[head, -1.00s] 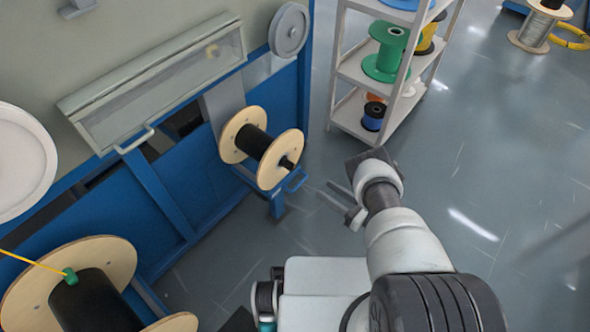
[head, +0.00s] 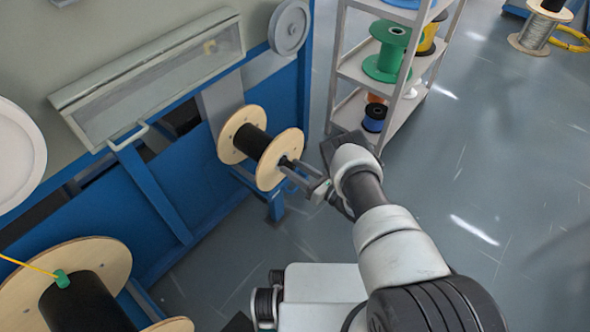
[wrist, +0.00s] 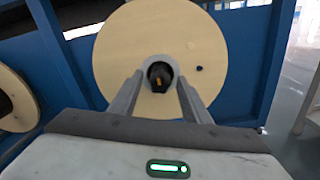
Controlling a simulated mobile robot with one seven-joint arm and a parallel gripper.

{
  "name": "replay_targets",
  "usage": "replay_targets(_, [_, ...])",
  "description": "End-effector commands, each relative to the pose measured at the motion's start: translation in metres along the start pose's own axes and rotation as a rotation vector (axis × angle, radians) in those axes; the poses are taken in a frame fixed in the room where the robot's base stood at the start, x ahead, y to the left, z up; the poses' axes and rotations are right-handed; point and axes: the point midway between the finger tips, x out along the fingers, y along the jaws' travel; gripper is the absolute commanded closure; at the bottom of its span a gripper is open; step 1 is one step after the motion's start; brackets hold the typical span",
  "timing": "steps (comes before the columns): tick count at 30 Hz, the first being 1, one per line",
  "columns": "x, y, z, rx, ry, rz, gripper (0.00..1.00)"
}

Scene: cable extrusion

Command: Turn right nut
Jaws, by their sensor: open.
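The right nut (wrist: 161,75) is a dark piece at the centre of the right spool's wooden flange. In the wrist view it lies between my two gripper fingers. My gripper (head: 300,178) is open, its fingers pointing at the spool's hub from the right; it also shows in the wrist view (wrist: 158,95). In the head view the fingertips overlap the nut area, so contact cannot be told. The right spool (head: 284,154) has two pale wooden flanges and a black core, and sits on the blue machine.
A large wooden spool (head: 108,262) with a yellow cable (head: 28,265) and green piece stands at lower left. A shelf (head: 350,70) with coloured spools stands behind my arm. The blue machine frame (head: 205,185) is on the left. Grey floor (head: 480,170) is open at the right.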

Motion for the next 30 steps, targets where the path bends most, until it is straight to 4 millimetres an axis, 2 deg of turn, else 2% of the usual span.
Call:
replay_targets(4, [-0.0001,0.0,0.0002,0.0,0.0,0.0,0.57])
replay_targets(5, [-0.0001,0.0,0.0001,0.0,0.0,0.0,0.6])
replay_targets(12, [-0.0005,0.0,-0.0001,0.0,0.0,0.0,0.98])
replay_targets(23, [-0.0009,-0.0002,-0.0003,0.064,0.001,-0.001,0.98])
replay_targets(30, [-0.0013,-0.0006,-0.0007,0.228,0.001,-0.002,0.98])
